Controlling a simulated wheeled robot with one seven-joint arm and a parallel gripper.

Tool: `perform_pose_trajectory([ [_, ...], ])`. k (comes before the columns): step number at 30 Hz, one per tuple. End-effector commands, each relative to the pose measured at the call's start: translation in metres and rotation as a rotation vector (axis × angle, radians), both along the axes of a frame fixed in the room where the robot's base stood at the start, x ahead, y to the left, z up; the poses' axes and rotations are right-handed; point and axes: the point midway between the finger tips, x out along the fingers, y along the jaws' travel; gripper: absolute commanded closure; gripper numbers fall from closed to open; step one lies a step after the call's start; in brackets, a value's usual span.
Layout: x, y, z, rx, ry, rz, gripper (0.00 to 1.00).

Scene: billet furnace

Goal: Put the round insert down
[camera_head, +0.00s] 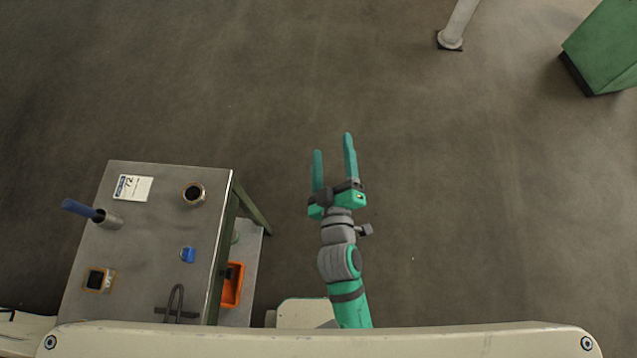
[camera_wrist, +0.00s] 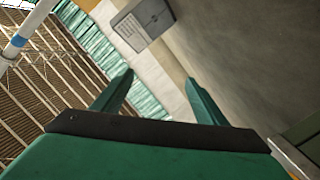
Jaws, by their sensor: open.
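My gripper (camera_head: 333,165) is open and empty, held over bare floor to the right of the metal table (camera_head: 150,240). It also shows in the wrist view (camera_wrist: 158,98), with nothing between its fingers. A round, ring-like piece with a dark centre (camera_head: 194,193), likely the round insert, rests on the table near its far right corner. It stands apart from the gripper.
The table also holds a white card (camera_head: 133,188), a blue-handled tool in a cup (camera_head: 80,209), a square block (camera_head: 98,280), a small blue item (camera_head: 188,255) and a dark hook (camera_head: 177,302). An orange bin (camera_head: 232,286) sits on a lower shelf. A post (camera_head: 455,30) and green cabinet (camera_head: 605,50) stand far right.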

Motion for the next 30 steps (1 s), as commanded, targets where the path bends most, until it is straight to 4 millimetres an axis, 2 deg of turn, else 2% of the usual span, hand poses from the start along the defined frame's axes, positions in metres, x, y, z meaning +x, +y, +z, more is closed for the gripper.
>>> perform_pose_trajectory([
  [1, -0.022, -0.003, -0.014, 0.036, 0.03, 0.003, 0.34],
  [6, -0.087, 0.001, -0.039, 0.207, 0.094, 0.007, 0.34],
  [10, -0.137, 0.008, -0.05, 0.36, 0.133, -0.019, 0.34],
  [15, -0.193, 0.02, -0.049, 0.567, 0.156, -0.087, 0.34],
  [18, -0.214, 0.026, -0.046, 0.661, 0.155, -0.127, 0.34],
  [21, -0.227, 0.03, -0.042, 0.721, 0.151, -0.156, 0.34],
  [30, -0.233, 0.032, -0.04, 0.756, 0.145, -0.171, 0.34],
])
